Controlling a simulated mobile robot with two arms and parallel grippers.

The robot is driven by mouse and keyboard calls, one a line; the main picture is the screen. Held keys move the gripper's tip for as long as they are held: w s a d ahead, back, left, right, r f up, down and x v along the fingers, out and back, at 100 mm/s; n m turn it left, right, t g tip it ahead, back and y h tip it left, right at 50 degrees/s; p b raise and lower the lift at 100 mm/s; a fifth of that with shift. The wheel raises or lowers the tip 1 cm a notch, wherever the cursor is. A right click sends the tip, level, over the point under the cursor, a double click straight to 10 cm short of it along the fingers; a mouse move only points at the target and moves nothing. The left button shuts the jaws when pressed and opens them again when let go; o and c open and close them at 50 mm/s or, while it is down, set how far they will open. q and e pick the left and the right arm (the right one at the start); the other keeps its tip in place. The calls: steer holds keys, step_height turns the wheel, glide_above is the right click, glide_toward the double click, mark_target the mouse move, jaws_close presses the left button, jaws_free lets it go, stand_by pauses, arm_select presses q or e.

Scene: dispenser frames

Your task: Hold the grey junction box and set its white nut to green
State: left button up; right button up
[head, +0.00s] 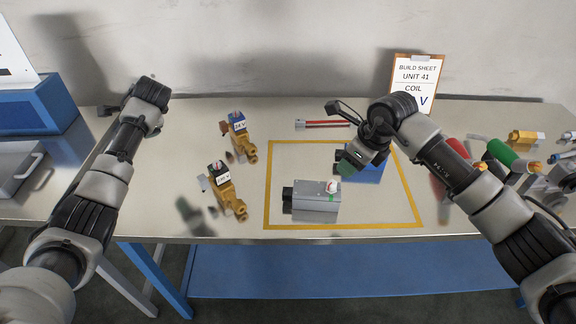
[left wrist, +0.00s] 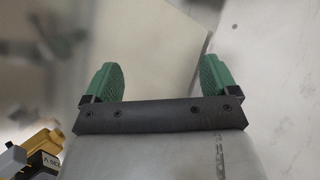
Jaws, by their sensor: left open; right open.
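The grey junction box (head: 313,205) lies inside the yellow outline on the table in the head view, with a black connector on its left end. Its small white nut (head: 332,186) sits on top near the right end, with some red beside it; the setting is too small to read. My right gripper (head: 350,163) is open, pointing down behind and just above the box, in front of a blue box. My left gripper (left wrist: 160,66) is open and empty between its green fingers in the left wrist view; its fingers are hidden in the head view.
A blue box (head: 370,174) stands behind the grey box, partly hidden by my right gripper. Two brass valves (head: 240,140) (head: 230,200) lie left of the outline. A red-wired connector (head: 322,124) lies at the back. The build sheet (head: 417,82) stands behind; tools and fittings crowd the right.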

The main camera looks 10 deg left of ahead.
arm_select(q)
steer(key=w+d+f+m+g+h, duration=0.1)
steer(key=d+m+h, duration=0.25)
steer(key=d, duration=1.75)
steer(key=m+g+h, duration=0.4)
glide_above(288, 191)
steer(key=f, duration=0.4)
steer(key=shift+w+a+f, duration=0.15)
steer(key=shift+w+a, duration=0.1)
steer(key=shift+s+d+f, duration=0.2)
steer(key=shift+d, duration=0.05)
steer(key=shift+s+f, duration=0.1)
steer(key=shift+f, duration=0.25)
step_height(288, 191, down, 10)
steer(key=c, duration=1.1)
